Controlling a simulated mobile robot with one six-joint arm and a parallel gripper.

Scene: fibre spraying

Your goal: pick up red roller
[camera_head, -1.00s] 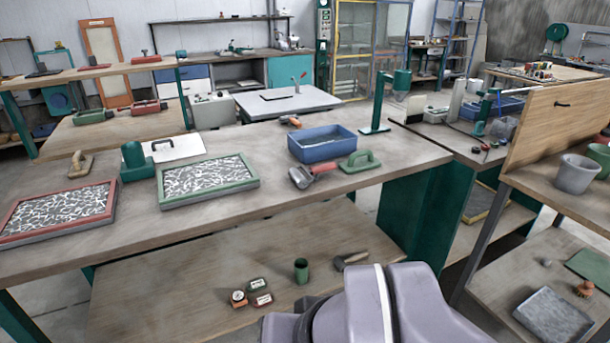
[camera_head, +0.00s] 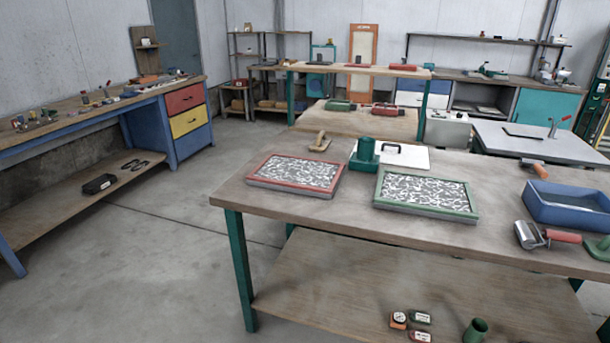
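A roller with a red handle (camera_head: 562,236) and a metallic grey drum (camera_head: 528,235) lies on the workbench at the right. It is in front of the blue tray (camera_head: 570,205) and left of a green-handled tool (camera_head: 600,248) cut by the picture's edge. The bench top (camera_head: 330,213) also carries a red-framed panel (camera_head: 296,173) and a green-framed panel (camera_head: 426,195), both with a black and white pattern. My gripper is not in view.
The bench's green leg (camera_head: 240,270) and lower shelf (camera_head: 330,280) face me, with small tins and a green cup (camera_head: 475,330) on the shelf. Open concrete floor (camera_head: 150,260) lies left of the bench. A blue workbench (camera_head: 150,110) with red and yellow drawers stands farther left.

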